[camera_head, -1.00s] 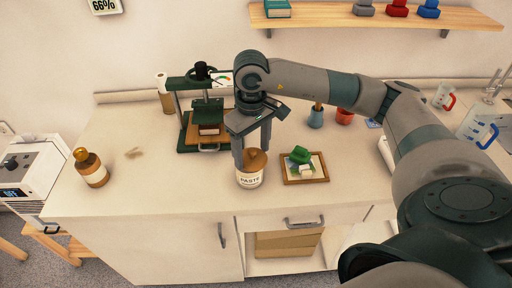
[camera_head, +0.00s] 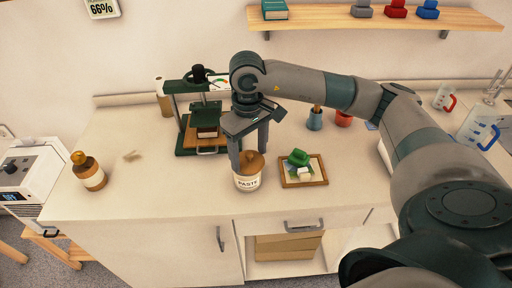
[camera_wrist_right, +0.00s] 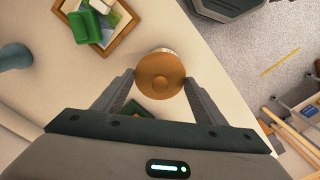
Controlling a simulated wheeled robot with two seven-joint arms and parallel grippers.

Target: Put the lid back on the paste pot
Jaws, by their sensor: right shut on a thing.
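The paste pot (camera_head: 248,183), a white-labelled jar marked PASTE, stands upright near the counter's front edge. Its brown round lid (camera_head: 253,165) is at the pot's mouth; I cannot tell whether it is fully seated or slightly above. My right gripper (camera_head: 250,160) points down over the pot, shut on the lid with one finger on each side. In the right wrist view the lid (camera_wrist_right: 160,75) sits between the fingertips and hides most of the pot, with a pale sliver showing past its far edge. My left gripper is not in view.
A framed picture (camera_head: 290,182) with a green object (camera_head: 298,157) on it lies right of the pot. A green press (camera_head: 180,120) stands behind. A brown bottle (camera_head: 90,172) stands at the left. The counter between bottle and pot is mostly clear.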

